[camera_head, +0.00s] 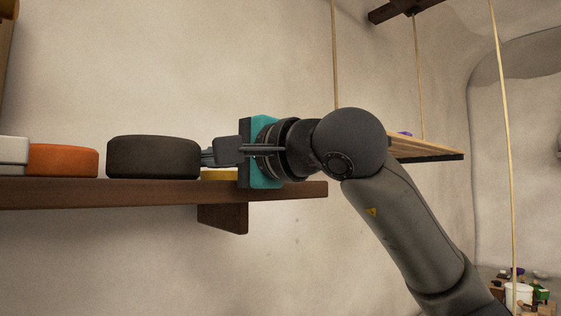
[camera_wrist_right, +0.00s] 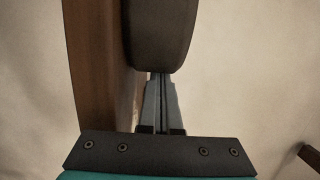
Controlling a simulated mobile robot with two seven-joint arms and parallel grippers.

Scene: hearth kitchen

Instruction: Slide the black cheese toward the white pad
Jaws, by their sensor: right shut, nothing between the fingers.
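The black cheese (camera_head: 153,157) is a thick dark round lying flat on the wooden shelf (camera_head: 90,194) in the head view. The right wrist view shows its dark side (camera_wrist_right: 160,35) straight ahead of the fingers. My right gripper (camera_head: 207,157) is shut and empty, with its fingertips at the right side of the black cheese. In the right wrist view the closed fingers (camera_wrist_right: 160,80) reach the cheese's edge, touching or nearly so. The white pad (camera_head: 13,150) is at the far left of the shelf, cut off by the picture edge. My left gripper is not in view.
An orange round (camera_head: 63,160) sits between the white pad and the black cheese. A flat yellow piece (camera_head: 220,174) lies on the shelf behind my right gripper. A hanging wooden board (camera_head: 425,147) with cords is behind my right arm.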

